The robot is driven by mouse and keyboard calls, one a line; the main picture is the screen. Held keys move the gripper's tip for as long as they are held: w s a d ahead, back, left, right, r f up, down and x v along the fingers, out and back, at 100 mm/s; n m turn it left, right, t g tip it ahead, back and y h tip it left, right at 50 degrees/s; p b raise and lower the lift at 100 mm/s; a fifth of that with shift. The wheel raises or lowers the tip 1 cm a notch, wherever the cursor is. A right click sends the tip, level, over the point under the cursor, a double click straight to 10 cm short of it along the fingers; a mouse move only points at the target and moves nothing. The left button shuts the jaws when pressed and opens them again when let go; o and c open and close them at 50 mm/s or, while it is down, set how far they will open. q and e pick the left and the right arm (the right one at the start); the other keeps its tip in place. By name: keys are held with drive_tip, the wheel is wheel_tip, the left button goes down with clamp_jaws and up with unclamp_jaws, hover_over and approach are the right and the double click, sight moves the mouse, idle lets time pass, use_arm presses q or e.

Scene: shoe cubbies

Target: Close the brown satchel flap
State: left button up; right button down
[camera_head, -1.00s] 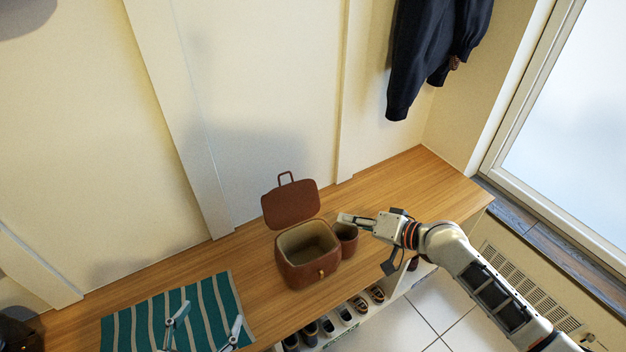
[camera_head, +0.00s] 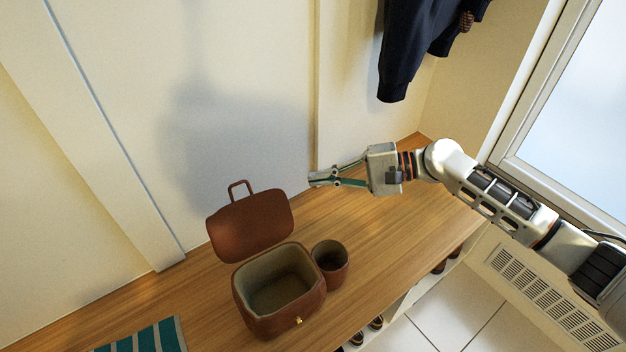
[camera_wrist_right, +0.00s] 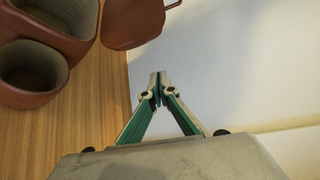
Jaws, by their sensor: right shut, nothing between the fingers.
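The brown satchel (camera_head: 272,318) stands on the wooden bench with its mouth open and a pale lining inside. Its flap (camera_head: 250,226) is raised behind the mouth, tilted back toward the wall, with a handle loop on its top edge. A small brass clasp (camera_head: 298,321) shows on the front. My right gripper (camera_head: 312,179) is shut and empty, to the right of the flap near the wall and apart from it. In the right wrist view the fingertips (camera_wrist_right: 158,78) meet, with the flap (camera_wrist_right: 132,22) beyond them and the satchel (camera_wrist_right: 62,15) at upper left. My left gripper is out of view.
A brown cup-shaped side pocket or holder (camera_head: 331,264) sits against the satchel's right side. A striped green cloth (camera_head: 150,340) lies at the lower left. A dark jacket (camera_head: 408,55) hangs at upper right. The bench (camera_head: 400,215) is clear to the right.

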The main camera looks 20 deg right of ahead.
drive_tip(key=b+x, duration=0.1)
drive_tip(key=x, duration=0.8)
use_arm(q)
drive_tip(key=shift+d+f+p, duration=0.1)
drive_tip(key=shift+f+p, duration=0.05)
drive_tip(key=shift+p, duration=0.2)
use_arm(e)
drive_tip(key=shift+s+d+r, duration=0.1)
drive_tip(key=shift+s+r, duration=0.15)
drive_tip(key=shift+s, duration=0.4)
drive_tip(key=shift+s+r, duration=0.3)
drive_tip(key=shift+s, duration=0.35)
drive_tip(key=shift+s+d+r, duration=0.1)
drive_tip(key=shift+s+r, duration=0.15)
drive_tip(key=shift+s, duration=0.45)
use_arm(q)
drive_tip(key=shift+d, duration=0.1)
use_arm(e)
drive_tip(key=shift+a, duration=0.1)
